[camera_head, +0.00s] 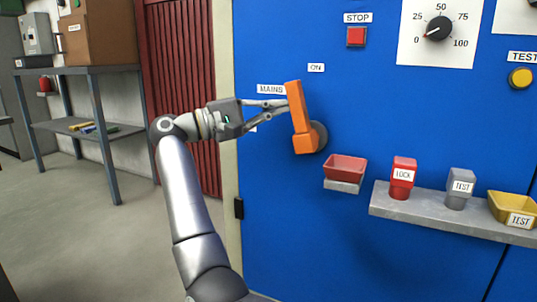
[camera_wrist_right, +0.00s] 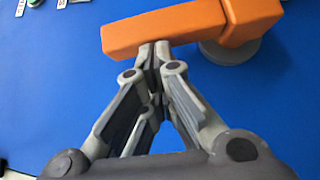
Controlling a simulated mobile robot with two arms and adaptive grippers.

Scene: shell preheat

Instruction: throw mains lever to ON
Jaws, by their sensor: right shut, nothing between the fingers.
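The orange mains lever (camera_head: 299,113) is on the blue panel (camera_head: 275,200), right of the MAINS label (camera_head: 270,89) and below the ON label (camera_head: 316,68). It points up, tilted slightly left, from a round grey pivot (camera_head: 319,136). My right gripper (camera_head: 286,103) is shut and empty, with its fingertips at the lever's left side near its upper part. In the right wrist view the fingertips (camera_wrist_right: 154,45) meet the edge of the lever (camera_wrist_right: 165,28); whether they press on it I cannot tell. A label behind the gripper is partly hidden. My left gripper is not in view.
A red STOP button (camera_head: 356,36) and a dial (camera_head: 438,29) are higher on the panel. A red tray (camera_head: 345,167) and a grey ledge (camera_head: 440,215) with red LOCK and grey TEST pieces stick out lower right. A shelf (camera_head: 100,137) stands at left.

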